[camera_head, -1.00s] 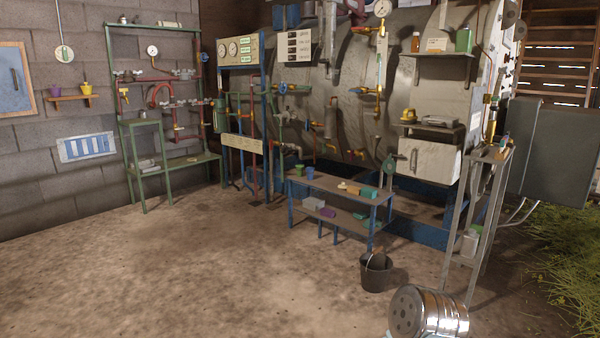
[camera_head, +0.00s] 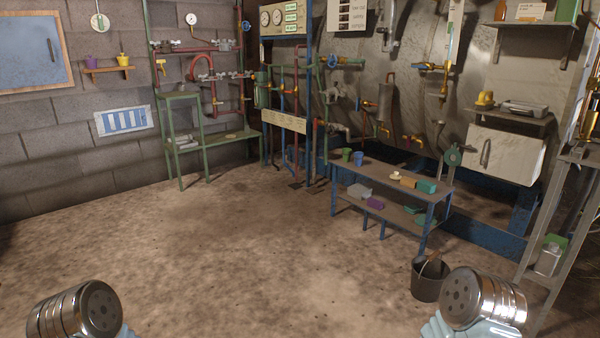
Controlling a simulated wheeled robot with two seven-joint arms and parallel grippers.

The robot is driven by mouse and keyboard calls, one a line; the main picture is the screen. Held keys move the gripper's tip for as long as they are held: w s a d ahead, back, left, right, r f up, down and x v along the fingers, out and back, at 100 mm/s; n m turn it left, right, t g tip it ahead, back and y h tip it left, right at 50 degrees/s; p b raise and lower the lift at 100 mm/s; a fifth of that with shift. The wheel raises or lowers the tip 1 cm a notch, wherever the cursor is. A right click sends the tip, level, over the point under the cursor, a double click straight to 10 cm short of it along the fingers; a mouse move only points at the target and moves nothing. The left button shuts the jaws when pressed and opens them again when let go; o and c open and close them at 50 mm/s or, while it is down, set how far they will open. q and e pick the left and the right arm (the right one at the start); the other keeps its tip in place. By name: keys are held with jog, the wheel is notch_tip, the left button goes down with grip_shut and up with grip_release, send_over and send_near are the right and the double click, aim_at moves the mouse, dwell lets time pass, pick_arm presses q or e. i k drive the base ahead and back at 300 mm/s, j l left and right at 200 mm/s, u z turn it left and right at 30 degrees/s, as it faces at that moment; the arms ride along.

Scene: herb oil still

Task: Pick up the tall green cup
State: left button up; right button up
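A small dark green cup (camera_head: 347,155) stands upright at the left end of the low bench's top (camera_head: 378,169). A blue cup (camera_head: 358,158) stands close to its right, a little nearer to me. Silver ends of my arms show at the bottom left and bottom right of the view, far from the bench. No gripper fingers show, so neither gripper is in view.
On the bench top are an orange-brown block (camera_head: 408,182) and a teal block (camera_head: 427,187). The lower shelf holds a purple block (camera_head: 375,203). A black bucket (camera_head: 429,281) stands before the bench's right end. The floor (camera_head: 240,240) ahead is clear.

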aim_at(347, 155)
jog(key=i+z, duration=0.1)
jog(key=i, duration=1)
jog(key=i+j, duration=0.2)
jog(key=i, duration=0.95)
jog(key=l+z, duration=0.05)
